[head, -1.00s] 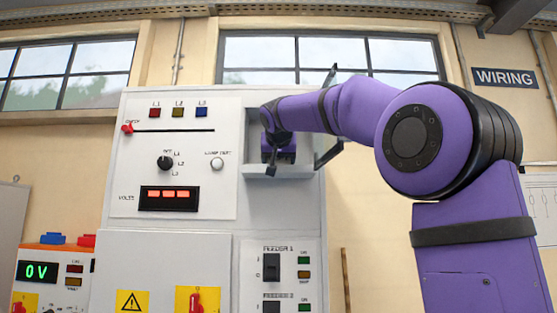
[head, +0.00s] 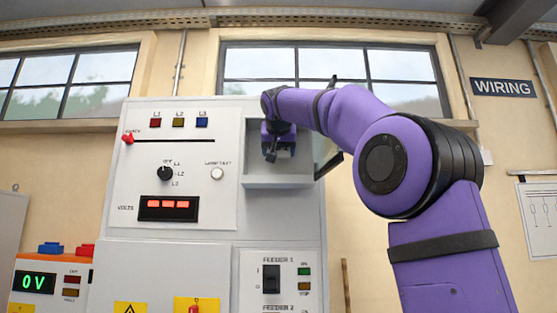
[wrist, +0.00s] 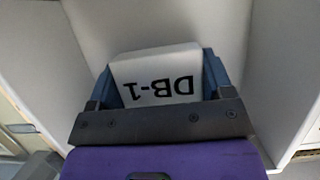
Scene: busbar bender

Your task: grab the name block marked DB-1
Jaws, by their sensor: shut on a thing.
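The name block (wrist: 158,72) is white with dark DB-1 lettering, which reads upside down in the wrist view. It sits between the two blue fingers of my gripper (wrist: 162,84), and they are shut on it. In the head view my gripper (head: 271,154) is inside the open recess (head: 277,182) at the upper right of the grey cabinet, above the recess floor. The block is too small or hidden to make out in the head view. I cannot tell whether it touches the recess surfaces.
Pale recess walls (wrist: 284,75) stand close on both sides of my gripper. The cabinet front carries a knob (head: 165,173), a volts display (head: 168,208) and a feeder switch (head: 271,279). A tester reading 0 V (head: 35,282) stands at the lower left.

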